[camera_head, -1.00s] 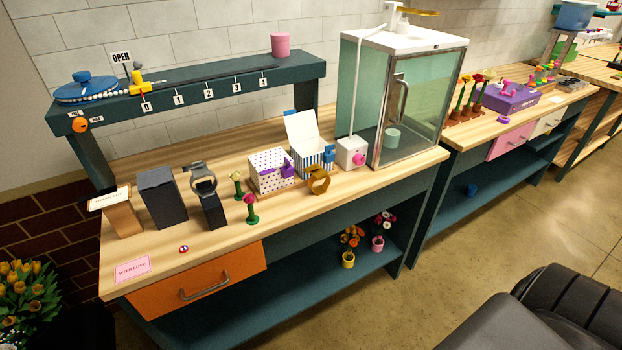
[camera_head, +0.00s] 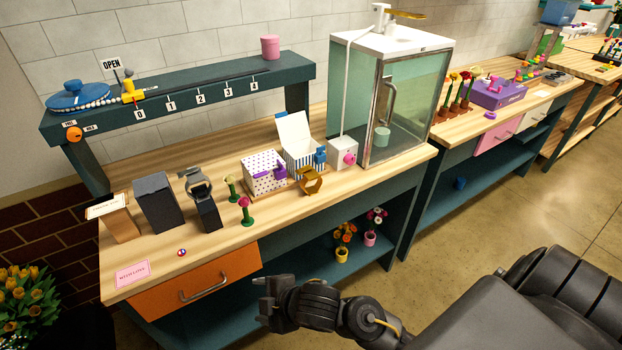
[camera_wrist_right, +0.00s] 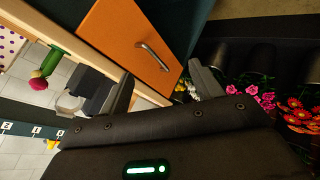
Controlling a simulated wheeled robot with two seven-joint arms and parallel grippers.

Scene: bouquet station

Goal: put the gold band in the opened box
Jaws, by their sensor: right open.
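The gold band (camera_head: 309,181) is a brownish-gold ring on the bench near its front edge. It stands just in front of the opened box (camera_head: 304,160), which has blue and white stripes, a white lid tipped up and a blue clasp. The inside of the box is mostly hidden. My right gripper (camera_head: 262,302) is in front of the bench, below and left of the band, and well apart from it. Its two fingers show spread and empty in the right wrist view (camera_wrist_right: 165,86). The band and the opened box are not seen there. My left gripper is not in view.
A closed polka-dot box (camera_head: 265,173) with a purple clasp stands left of the opened box. A white device (camera_head: 343,153) with a pink knob stands to its right. Small flowers (camera_head: 245,211) and a dark watch stand (camera_head: 207,212) are further left. The orange drawer (camera_head: 190,286) is shut.

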